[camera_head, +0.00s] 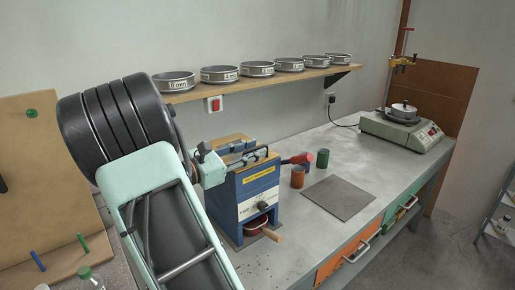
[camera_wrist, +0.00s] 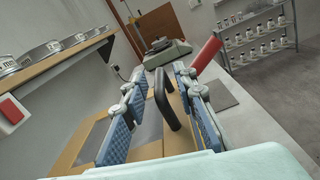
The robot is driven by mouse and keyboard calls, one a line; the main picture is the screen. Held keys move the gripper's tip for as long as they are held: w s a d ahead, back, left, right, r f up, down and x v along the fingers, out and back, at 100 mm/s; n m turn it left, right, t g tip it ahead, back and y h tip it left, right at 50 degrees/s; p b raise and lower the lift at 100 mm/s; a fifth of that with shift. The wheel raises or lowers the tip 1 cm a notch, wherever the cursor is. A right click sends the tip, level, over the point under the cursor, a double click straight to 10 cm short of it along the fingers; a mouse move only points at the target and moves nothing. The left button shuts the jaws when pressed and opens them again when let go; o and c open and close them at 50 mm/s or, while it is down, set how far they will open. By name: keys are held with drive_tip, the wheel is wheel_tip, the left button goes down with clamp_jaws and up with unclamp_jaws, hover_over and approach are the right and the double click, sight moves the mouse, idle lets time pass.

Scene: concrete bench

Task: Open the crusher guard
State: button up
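The crusher (camera_head: 262,194) is a blue box with tan top edges, a white front label and a yellow strip. It stands on the bench, partly behind my arm. In the wrist view its tan top (camera_wrist: 85,150) lies below my gripper, with a grey panel in it. A black bar handle (camera_wrist: 161,92), which appears to be the guard's, rises between my fingers. My gripper (camera_head: 262,149) is over the crusher top. It is open in the wrist view (camera_wrist: 160,72), with blue pads on both sides of the handle and gaps visible. Contact lower down cannot be told.
A sieve shelf (camera_head: 250,82) runs behind. A grey mat (camera_head: 340,197) lies right.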

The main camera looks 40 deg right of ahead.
drive_tip(key=shift+s+d, duration=0.1)
drive_tip(key=shift+d, duration=0.95)
clamp_jaws()
